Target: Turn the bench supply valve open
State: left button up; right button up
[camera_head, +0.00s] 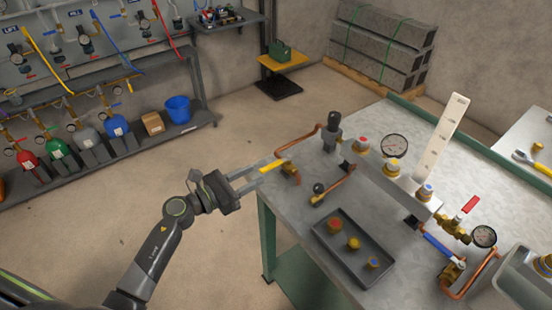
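A brass valve (290,172) with a yellow lever (272,166) sits at the left edge of the grey bench (345,213), on a copper pipe; it appears to be the bench supply valve. Its lever points left, out past the bench edge. My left gripper (256,177) reaches in from the left. Its two fingers are apart, with their tips close to the lever's outer end. I cannot tell whether they touch it. My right gripper is not in view.
A black tray (352,247) with several capped fittings lies in front. Red (470,204) and blue (438,245) levers are farther right. The floor left of the bench is clear.

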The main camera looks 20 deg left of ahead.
aim_at(282, 161)
pick_arm(q)
jog(key=p+x, duration=0.1)
jog(key=x, duration=0.7)
jog(key=shift+w+d, duration=0.25)
jog(key=shift+w, duration=0.05)
grip_shut()
